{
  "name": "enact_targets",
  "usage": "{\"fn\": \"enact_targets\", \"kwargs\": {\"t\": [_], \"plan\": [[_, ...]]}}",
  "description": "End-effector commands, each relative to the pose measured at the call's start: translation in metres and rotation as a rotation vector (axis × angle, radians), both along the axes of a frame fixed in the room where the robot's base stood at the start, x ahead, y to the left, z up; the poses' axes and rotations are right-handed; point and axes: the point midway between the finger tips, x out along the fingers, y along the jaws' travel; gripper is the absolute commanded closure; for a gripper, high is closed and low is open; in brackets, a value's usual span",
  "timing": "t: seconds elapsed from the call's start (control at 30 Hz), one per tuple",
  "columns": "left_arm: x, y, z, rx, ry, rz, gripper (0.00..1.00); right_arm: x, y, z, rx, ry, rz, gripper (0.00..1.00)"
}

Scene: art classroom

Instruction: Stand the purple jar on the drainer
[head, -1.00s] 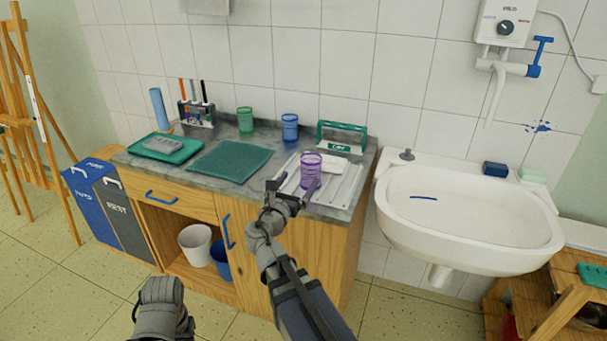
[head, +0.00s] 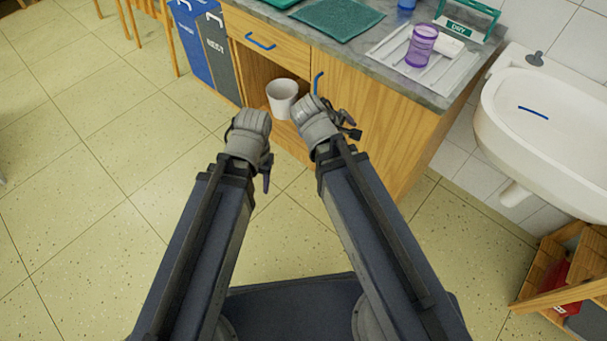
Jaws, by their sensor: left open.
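The purple jar (head: 421,46) is see-through and stands upright on the white ridged drainer (head: 462,71) at the worktop's right end. No gripper touches it. My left gripper (head: 266,176) is open, folded back low in front of the cabinet and well away from the jar. My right gripper (head: 350,126) is drawn back in front of the cabinet door, below and left of the jar. Its fingers are small and seen at an angle, so their opening is unclear.
A green rack marked DRY (head: 467,27) stands behind the drainer. A green mat (head: 330,18) lies left on the worktop. A white bucket (head: 283,98) sits in the cabinet's open bay. The sink (head: 545,120) is at right. The floor at left is clear.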

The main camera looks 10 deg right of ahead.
Motion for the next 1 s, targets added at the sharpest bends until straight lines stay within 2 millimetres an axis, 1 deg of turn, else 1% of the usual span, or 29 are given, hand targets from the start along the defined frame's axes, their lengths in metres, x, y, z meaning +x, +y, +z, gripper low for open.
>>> {"fn": "enact_targets", "kwargs": {"t": [0.03,0.1,0.2,0.3,0.43,0.87,0.9,1.0], "plan": [[0.0,0.0,0.0,0.0,0.0,0.0,0.5,-0.018,0.027,-0.013,0.115,0.022,-0.087,0.0],[0.0,0.0,0.0,0.0,0.0,0.0,0.5,-0.04,0.058,-0.025,0.248,0.062,-0.21,0.0],[0.0,0.0,0.0,0.0,0.0,0.0,0.5,-0.066,0.092,-0.034,0.372,0.123,-0.345,0.0],[0.0,0.0,0.0,0.0,0.0,0.0,0.5,-0.083,0.113,-0.037,0.438,0.17,-0.428,0.0],[0.0,0.0,0.0,0.0,0.0,0.0,0.5,-0.092,0.123,-0.038,0.468,0.196,-0.473,0.0],[0.0,0.0,0.0,0.0,0.0,0.0,0.5,-0.091,0.123,-0.038,0.47,0.195,-0.474,0.0],[0.0,0.0,0.0,0.0,0.0,0.0,0.5,-0.091,0.123,-0.038,0.47,0.195,-0.474,0.02],[0.0,0.0,0.0,0.0,0.0,0.0,0.5,-0.091,0.123,-0.038,0.469,0.195,-0.474,0.14]]}}
